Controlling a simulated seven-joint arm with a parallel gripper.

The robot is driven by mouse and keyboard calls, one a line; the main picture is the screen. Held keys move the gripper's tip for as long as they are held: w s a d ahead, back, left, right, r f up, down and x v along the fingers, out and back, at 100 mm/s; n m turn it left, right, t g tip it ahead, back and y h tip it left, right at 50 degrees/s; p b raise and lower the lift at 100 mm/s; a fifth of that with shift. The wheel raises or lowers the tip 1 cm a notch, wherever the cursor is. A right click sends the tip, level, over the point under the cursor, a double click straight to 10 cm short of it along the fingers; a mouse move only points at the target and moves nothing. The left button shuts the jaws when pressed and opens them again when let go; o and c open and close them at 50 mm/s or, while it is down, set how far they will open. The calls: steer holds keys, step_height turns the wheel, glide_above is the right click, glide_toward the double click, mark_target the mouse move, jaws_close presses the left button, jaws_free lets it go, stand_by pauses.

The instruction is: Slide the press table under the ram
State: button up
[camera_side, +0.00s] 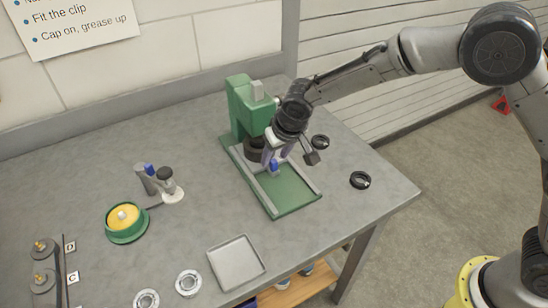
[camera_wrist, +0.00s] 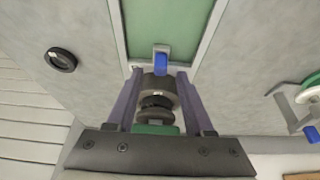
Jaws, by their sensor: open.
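The green press (camera_side: 240,108) stands on the bench with its ram head over the back of a green base (camera_side: 290,190) edged by grey rails. A dark round block (camera_side: 254,149) sits under the head; I cannot tell whether it is the press table. A blue tab (camera_side: 274,167) stands in front of it between the rails. My gripper (camera_side: 273,158) is open and low at this tab. In the wrist view my gripper (camera_wrist: 159,76) has one finger on each side of the dark block (camera_wrist: 157,88), with the blue tab (camera_wrist: 161,62) just beyond the tips. Contact is unclear.
Black rings (camera_side: 360,180) lie right of the press. An empty grey tray (camera_side: 236,263) and silver bearings (camera_side: 188,283) lie at the front. A green and yellow round part (camera_side: 126,222) and a small grey stand (camera_side: 153,180) are left. Bench between stand and press is clear.

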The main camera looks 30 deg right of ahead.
steer(key=v, duration=1.1)
steer(key=shift+r, duration=0.3)
steer(key=s+d+r+m, duration=0.1)
steer(key=s+d+r, duration=0.4)
steer(key=s+d, duration=0.9)
steer(key=s, duration=0.4)
steer(key=s+d+n+t, duration=0.1)
steer(key=s+d, duration=0.6)
steer(key=s, duration=0.4)
steer(key=shift+s+r, duration=0.2)
steer(key=shift+s, duration=0.05)
